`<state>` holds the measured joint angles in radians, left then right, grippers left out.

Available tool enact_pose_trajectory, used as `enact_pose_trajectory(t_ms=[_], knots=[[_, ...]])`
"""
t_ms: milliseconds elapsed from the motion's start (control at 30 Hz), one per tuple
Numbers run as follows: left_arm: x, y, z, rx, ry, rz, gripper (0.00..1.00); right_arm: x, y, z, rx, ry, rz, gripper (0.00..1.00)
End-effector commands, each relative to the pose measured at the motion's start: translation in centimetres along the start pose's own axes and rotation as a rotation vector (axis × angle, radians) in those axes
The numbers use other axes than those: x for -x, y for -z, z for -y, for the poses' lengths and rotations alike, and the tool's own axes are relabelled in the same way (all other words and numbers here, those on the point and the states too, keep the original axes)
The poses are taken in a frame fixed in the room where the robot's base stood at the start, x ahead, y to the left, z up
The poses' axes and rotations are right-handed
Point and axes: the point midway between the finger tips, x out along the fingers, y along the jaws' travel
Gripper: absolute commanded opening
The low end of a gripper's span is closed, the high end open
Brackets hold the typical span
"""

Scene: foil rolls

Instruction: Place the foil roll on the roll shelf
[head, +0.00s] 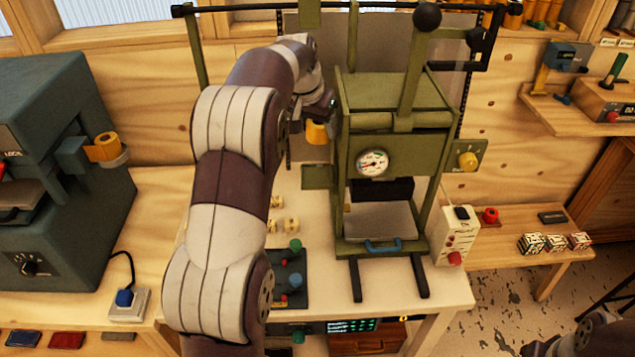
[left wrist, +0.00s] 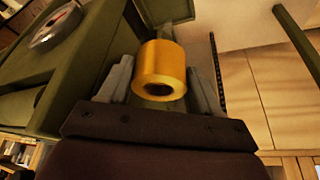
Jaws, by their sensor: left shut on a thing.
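The gold foil roll (head: 316,133) is held at the left side of the green press (head: 390,100). My left gripper (head: 318,118) is shut on it, partly hidden by my arm in the head view. In the left wrist view the foil roll (left wrist: 160,68) sits between the two grey fingers of my left gripper (left wrist: 160,78), its dark hollow core facing the camera. A small green shelf-like plate (head: 317,177) juts from the press's left side, below the roll in the head view. I cannot tell whether the roll touches any support. My right gripper is not in view.
A grey machine (head: 50,190) at left carries another gold roll (head: 107,147). The press has a dial (head: 372,163) and a black-knobbed lever (head: 427,18). Dark green posts rise beside the press.

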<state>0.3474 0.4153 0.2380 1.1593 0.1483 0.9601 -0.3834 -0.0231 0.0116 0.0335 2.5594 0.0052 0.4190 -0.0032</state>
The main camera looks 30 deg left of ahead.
Motion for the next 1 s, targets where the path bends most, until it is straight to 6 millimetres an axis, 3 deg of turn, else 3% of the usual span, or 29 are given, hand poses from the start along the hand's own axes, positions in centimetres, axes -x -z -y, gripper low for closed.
enact_pose_trajectory(t_ms=[200,467,600,1000], knots=[[-4.1,-1.7,0.0,0.000,0.000,0.002,0.30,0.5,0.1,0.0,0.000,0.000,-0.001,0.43],[-6.9,-2.9,0.0,0.001,0.000,0.001,0.30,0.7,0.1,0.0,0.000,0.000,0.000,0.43],[-9.3,-3.9,0.0,0.001,0.000,0.001,0.30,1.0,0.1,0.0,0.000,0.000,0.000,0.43],[-10.5,-4.3,0.0,0.000,0.001,-0.001,0.30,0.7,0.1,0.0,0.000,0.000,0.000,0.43]])
